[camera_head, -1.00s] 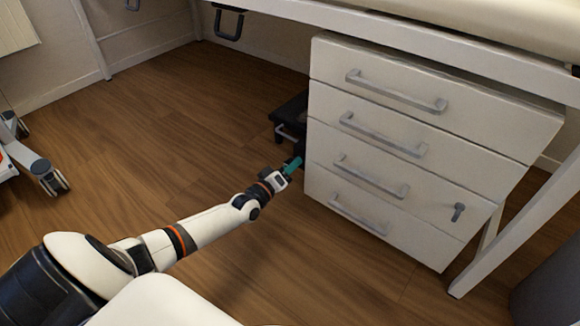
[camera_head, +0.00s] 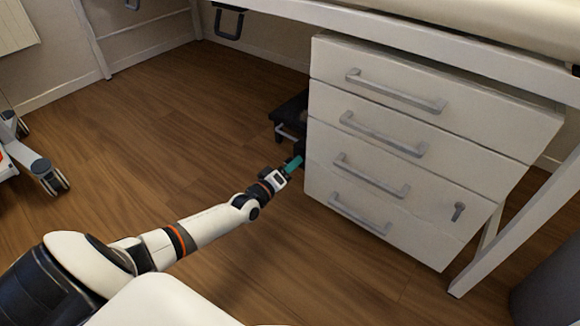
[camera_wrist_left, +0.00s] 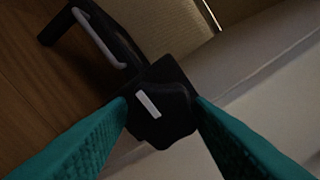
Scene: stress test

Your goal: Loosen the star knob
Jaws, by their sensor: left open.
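The star knob (camera_wrist_left: 165,112) shows in the left wrist view as a black, lobed knob with a white mark on its face. My left gripper (camera_wrist_left: 160,106) is open, with one teal finger on each side of the knob. The fingertips are very close to its sides; I cannot tell whether they touch. In the head view my left gripper (camera_head: 293,164) is low beside the left side of the drawer unit, and I cannot make out the knob clearly there. My right gripper is not in view.
The white drawer unit (camera_head: 400,125) stands right of my left gripper, under the table (camera_head: 330,15). A black thing with a grey handle (camera_head: 287,132) is at its left side; it also shows in the wrist view (camera_wrist_left: 95,35).

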